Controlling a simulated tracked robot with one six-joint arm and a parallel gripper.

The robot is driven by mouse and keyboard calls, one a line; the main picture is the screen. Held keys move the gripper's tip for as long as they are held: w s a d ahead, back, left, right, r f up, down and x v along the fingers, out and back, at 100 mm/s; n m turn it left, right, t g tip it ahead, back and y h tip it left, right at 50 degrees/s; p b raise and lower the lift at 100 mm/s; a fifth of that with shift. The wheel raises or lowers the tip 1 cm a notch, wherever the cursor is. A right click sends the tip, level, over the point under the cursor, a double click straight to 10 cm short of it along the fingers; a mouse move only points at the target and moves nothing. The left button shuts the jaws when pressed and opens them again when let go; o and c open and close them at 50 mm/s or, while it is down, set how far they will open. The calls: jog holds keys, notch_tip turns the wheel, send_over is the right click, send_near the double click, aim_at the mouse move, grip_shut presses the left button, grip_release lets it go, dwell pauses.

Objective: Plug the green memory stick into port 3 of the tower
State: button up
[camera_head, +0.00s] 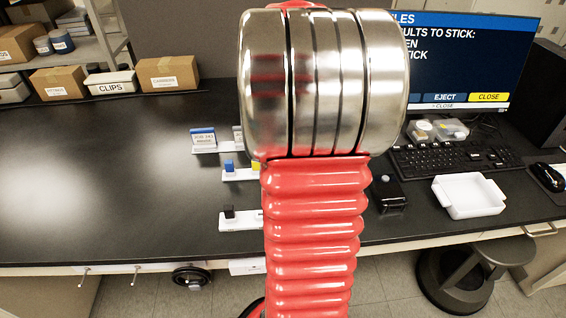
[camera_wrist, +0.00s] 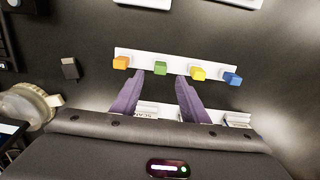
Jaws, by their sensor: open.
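The green memory stick (camera_wrist: 160,68) stands in a white strip holder (camera_wrist: 180,69) in the wrist view, between an orange stick (camera_wrist: 121,62) and a yellow stick (camera_wrist: 198,73). A blue stick (camera_wrist: 232,78) is at the right end. My gripper (camera_wrist: 159,77) is open, its two purple fingers either side of the green stick in the picture; I cannot tell whether they touch it. In the head view my red arm hides the green stick and my gripper. A dark box, apparently the tower (camera_head: 541,100), is at the right edge; no port numbers are readable.
A monitor (camera_head: 470,55), keyboard (camera_head: 450,157), empty white tray (camera_head: 468,195) and mouse (camera_head: 547,177) occupy the right side of the bench. White holders with small items stand left of my arm. The bench's left middle is clear. A dark stool (camera_head: 470,272) stands in front.

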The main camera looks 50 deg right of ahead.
jog(key=shift+f, duration=0.45)
jog(key=shift+s+a+f, duration=0.1)
jog(key=shift+f, duration=1.2)
jog(key=shift+s+a+f, duration=0.1)
jog(key=shift+f, duration=1.2)
jog(key=shift+c, duration=0.6)
grip_shut()
